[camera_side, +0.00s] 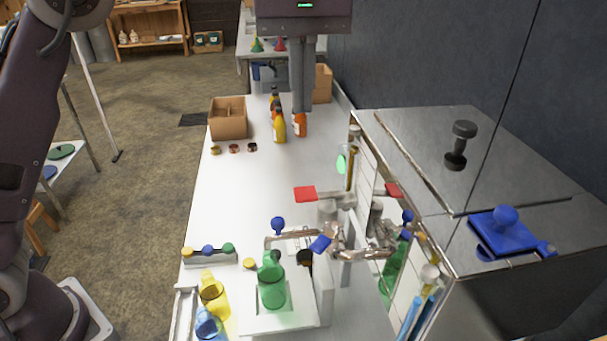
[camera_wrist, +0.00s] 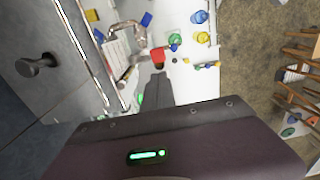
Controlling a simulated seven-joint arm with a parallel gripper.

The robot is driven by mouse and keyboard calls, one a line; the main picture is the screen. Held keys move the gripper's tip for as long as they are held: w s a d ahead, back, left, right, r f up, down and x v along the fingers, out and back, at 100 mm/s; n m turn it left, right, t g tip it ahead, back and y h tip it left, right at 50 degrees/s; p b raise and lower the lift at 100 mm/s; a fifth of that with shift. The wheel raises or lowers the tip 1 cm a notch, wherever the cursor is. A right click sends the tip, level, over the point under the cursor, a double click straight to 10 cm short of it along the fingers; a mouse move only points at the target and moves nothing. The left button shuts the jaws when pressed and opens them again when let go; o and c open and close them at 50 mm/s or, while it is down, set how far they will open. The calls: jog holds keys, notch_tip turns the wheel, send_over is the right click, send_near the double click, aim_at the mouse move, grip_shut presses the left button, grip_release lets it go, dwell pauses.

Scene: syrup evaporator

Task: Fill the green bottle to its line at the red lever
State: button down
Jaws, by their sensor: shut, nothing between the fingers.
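The green bottle (camera_side: 271,287) stands upright on a white stand at the front of the bench, close to the end of a bent metal spout (camera_side: 275,239). I cannot make out its line or any syrup level. The red lever (camera_side: 305,194) sits on a metal fitting beside the steel evaporator; it also shows in the wrist view (camera_wrist: 158,56). My gripper (camera_side: 303,110) is shut and empty, pointing down above and behind the red lever in the side view. In the wrist view its fingertips (camera_wrist: 157,76) appear just below the red lever, with no contact visible.
A blue lever (camera_side: 320,243) sits on the front pipework. The evaporator (camera_side: 490,170) walls off the right. Yellow (camera_side: 214,297) and blue (camera_side: 208,324) containers stand front left. Filled bottles (camera_side: 279,127) and a cardboard box (camera_side: 228,118) stand behind. The bench's left middle is clear.

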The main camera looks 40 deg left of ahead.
aim_at(298, 192)
jog(key=shift+d, duration=0.1)
notch_tip(298, 192, down, 14)
jog(key=shift+f, duration=0.1)
dwell(0.6)
jog(key=shift+s+a+f+t+h, duration=0.15)
jog(key=shift+a+f+t+h, duration=0.05)
jog(key=shift+f+t+h, duration=0.2)
jog(key=shift+s+a+f+t+h, duration=0.2)
jog(key=shift+f+t+h, duration=0.1)
jog(key=shift+t+h, duration=0.2)
jog(key=shift+f, duration=0.55)
jog(key=shift+r, duration=0.1)
dwell(5.0)
